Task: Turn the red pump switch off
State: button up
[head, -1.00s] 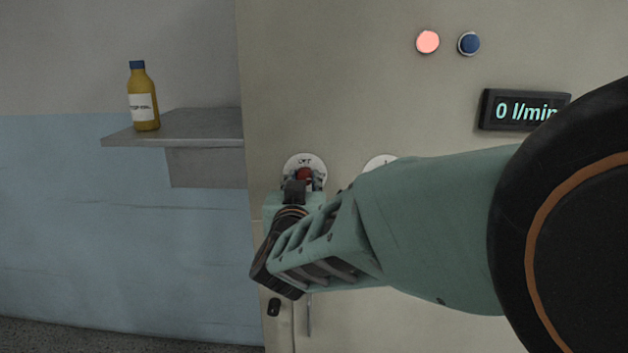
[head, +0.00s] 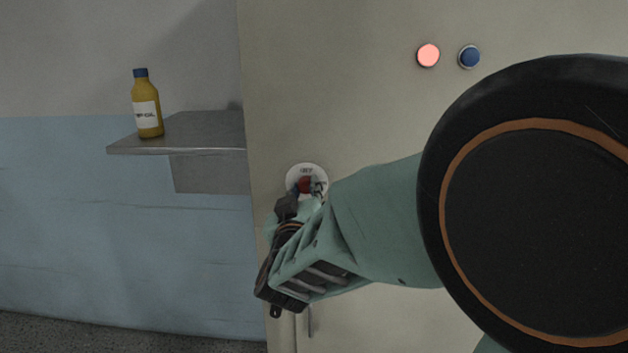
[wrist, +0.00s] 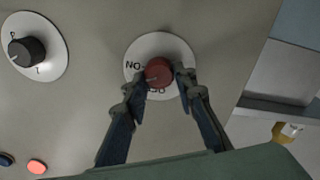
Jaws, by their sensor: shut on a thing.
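The red pump switch (head: 305,185) is a round knob on a white dial plate (head: 306,170) on the beige panel; OFF is printed at the plate's top in the head view. My gripper (wrist: 161,78) is shut on the red knob (wrist: 158,70), one finger on each side. In the wrist view, which is upside down, ON is left of the knob and OFF below it, partly covered. A pale mark on the knob's lower left seems to point between the two; its exact angle is hard to tell.
A lit pink lamp (head: 428,55) and a blue button (head: 469,56) are above on the panel. A black knob (wrist: 27,50) on another white dial is beside the red one. A yellow bottle (head: 146,105) stands on a grey shelf (head: 195,131) at left.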

jog(key=n+p, duration=0.4)
jog(key=n, duration=0.2)
jog(key=shift+a+r+n, duration=0.1)
jog(key=shift+n, duration=0.2)
jog(key=n+p, duration=0.2)
jog(key=n, duration=0.1)
jog(key=shift+n+p, duration=0.75)
jog(key=shift+n, duration=0.85)
jog(key=shift+f, duration=0.2)
jog(key=o, duration=1.2)
jog(key=shift+c, duration=0.2)
jog(key=s, duration=0.7)
jog(key=shift+s+a, duration=0.15)
jog(key=shift+s, duration=0.1)
